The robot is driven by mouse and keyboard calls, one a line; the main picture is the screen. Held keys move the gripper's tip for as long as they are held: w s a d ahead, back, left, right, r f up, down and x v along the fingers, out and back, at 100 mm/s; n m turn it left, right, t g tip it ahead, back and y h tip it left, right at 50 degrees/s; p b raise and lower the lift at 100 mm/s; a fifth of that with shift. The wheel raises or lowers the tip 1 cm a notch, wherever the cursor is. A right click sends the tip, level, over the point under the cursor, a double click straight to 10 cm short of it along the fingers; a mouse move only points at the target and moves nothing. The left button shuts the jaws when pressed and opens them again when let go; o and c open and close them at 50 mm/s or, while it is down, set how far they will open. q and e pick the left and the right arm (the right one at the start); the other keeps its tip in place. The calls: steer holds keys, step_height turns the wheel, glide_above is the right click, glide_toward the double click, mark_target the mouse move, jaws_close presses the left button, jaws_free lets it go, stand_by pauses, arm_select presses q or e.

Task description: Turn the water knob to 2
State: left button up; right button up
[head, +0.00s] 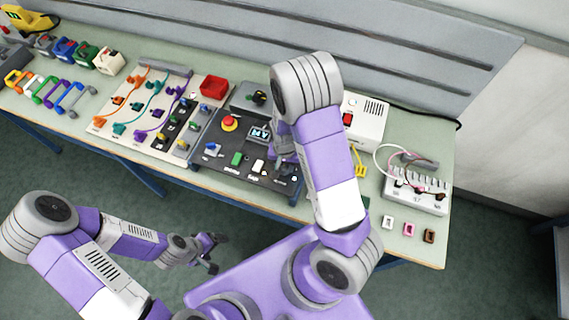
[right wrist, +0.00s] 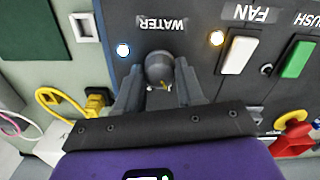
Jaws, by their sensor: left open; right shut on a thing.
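The water knob (right wrist: 160,68) is a dark round knob below the upside-down WATER label in the right wrist view. My right gripper (right wrist: 158,88) is shut on it, with one finger on each side. A small yellow mark shows at the knob's lower edge; the number it points to cannot be read. In the head view my right arm covers the knob, and part of the right gripper (head: 283,150) shows over the dark control panel (head: 208,140). My left gripper (head: 213,253) is open and empty, low in front of the table.
On the panel are a white FAN switch (right wrist: 238,55), a green push switch (right wrist: 297,60) and a red emergency button (head: 230,123). A lit blue lamp (right wrist: 123,50) is near the knob. A cable board (head: 140,105) stands left; a white box (head: 365,120) and wired unit (head: 415,188) stand right.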

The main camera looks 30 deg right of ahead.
mark_target(284, 167)
steer(key=m+p, duration=0.1)
steer(key=m, duration=0.3)
steer(key=shift+r+m, duration=0.1)
steer(key=shift+m, duration=0.2)
steer(key=shift+m+p, duration=0.85)
steer(key=shift+m, duration=1.45)
steer(key=o, duration=1)
steer(key=shift+o, duration=0.2)
step_height(284, 167, up, 8)
steer(key=shift+f+p, duration=0.25)
steer(key=shift+p, duration=0.65)
